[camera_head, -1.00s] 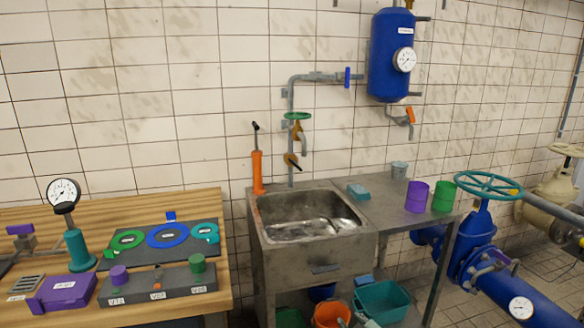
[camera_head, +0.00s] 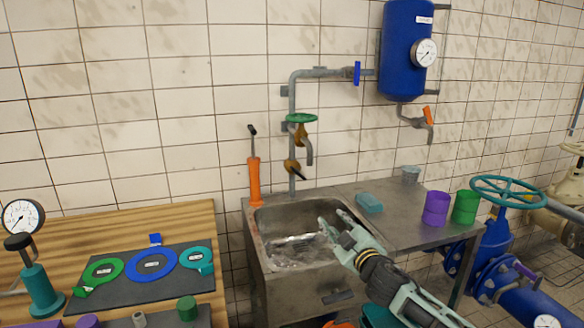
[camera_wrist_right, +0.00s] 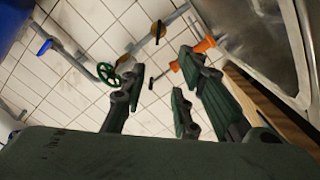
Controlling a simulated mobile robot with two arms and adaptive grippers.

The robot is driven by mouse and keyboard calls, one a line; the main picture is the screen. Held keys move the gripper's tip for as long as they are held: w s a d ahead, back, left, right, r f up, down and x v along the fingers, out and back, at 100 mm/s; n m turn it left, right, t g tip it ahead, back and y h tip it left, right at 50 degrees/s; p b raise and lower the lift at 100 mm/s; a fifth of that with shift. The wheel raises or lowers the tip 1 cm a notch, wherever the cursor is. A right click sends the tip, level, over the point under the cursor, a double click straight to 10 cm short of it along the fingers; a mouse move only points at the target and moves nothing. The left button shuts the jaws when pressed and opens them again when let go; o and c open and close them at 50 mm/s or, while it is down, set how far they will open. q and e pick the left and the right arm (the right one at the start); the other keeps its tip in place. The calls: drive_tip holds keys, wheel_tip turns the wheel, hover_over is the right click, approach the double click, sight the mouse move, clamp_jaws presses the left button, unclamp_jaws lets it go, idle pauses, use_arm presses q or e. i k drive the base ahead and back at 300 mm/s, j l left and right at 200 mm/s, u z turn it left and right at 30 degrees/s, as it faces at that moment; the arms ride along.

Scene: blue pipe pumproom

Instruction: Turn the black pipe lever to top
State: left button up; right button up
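The black lever (camera_head: 299,172) is on a brass valve (camera_head: 290,165) low on the grey vertical pipe (camera_head: 292,100), above the sink. It slants down and to the right. My left gripper is not in view.
A green handwheel (camera_head: 301,118) and a brass tap sit just above the lever. An orange hand pump (camera_head: 254,182) with a black handle stands left of the pipe. The steel sink (camera_head: 262,255) is below. Purple (camera_head: 436,208) and green (camera_head: 465,207) cups stand on the right counter.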

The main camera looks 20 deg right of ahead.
sight(297, 170)
drive_tip(key=i+l, duration=0.1)
drive_tip(key=i, duration=0.8)
